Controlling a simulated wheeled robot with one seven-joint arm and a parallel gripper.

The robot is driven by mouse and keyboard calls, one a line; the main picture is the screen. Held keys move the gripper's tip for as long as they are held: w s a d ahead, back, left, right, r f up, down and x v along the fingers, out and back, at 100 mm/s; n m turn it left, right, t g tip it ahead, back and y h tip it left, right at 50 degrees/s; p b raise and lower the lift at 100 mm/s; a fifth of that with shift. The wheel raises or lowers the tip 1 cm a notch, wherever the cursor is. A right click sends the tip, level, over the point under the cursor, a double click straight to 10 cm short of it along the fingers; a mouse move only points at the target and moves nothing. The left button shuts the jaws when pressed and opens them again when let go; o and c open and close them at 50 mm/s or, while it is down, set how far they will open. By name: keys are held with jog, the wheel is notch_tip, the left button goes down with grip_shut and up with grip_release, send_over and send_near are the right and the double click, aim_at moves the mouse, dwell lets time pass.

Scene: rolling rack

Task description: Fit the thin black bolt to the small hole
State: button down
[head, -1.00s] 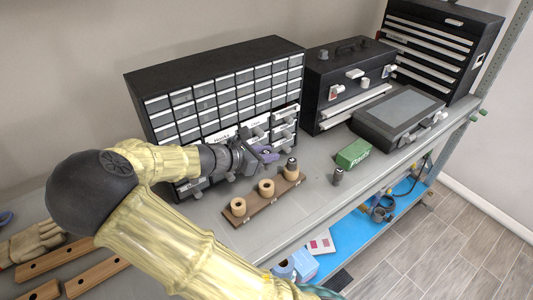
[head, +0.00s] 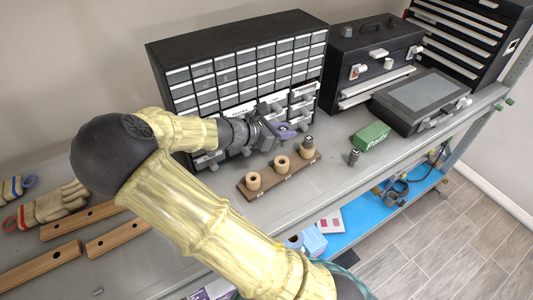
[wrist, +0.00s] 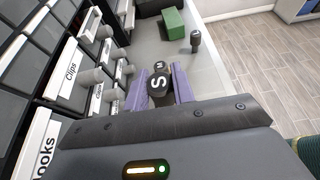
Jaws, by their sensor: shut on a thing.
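My gripper (head: 287,130) has purple fingers and is raised in front of the drawer cabinet, behind the wooden holders. In the wrist view my gripper (wrist: 159,88) is shut on a black bolt (wrist: 158,86) whose head is marked "S". Its shank is hidden under the head, and the bolt is not clear in the head view. A brown base board (head: 249,194) carries three round wooden holders: a left one (head: 253,182), a middle one (head: 282,164) and a right one (head: 308,154). The left and middle holes are open. A dark bolt (head: 308,141) stands in the right holder.
Another dark bolt (head: 354,157) stands on the grey bench right of the board, near a green box (head: 371,136). The drawer cabinet (head: 235,45) has some drawers pulled out close to my gripper. The bench front edge is clear.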

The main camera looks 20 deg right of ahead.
jog(key=shift+a+r+p, duration=0.25)
jog(key=shift+a+p, duration=0.2)
jog(key=shift+p, duration=0.45)
jog(key=s+a+n+t+p, duration=0.1)
jog(key=s+a+p, duration=0.2)
jog(key=a+p, duration=0.6)
jog(key=p, duration=0.4)
jog(key=shift+a, duration=0.3)
jog(key=shift+s, duration=0.1)
jog(key=shift+f+b, duration=2.05)
jog(key=shift+f, duration=0.7)
jog(key=shift+f+b, duration=1.85)
jog(key=shift+f, duration=0.65)
jog(key=c, duration=1.1)
grip_release()
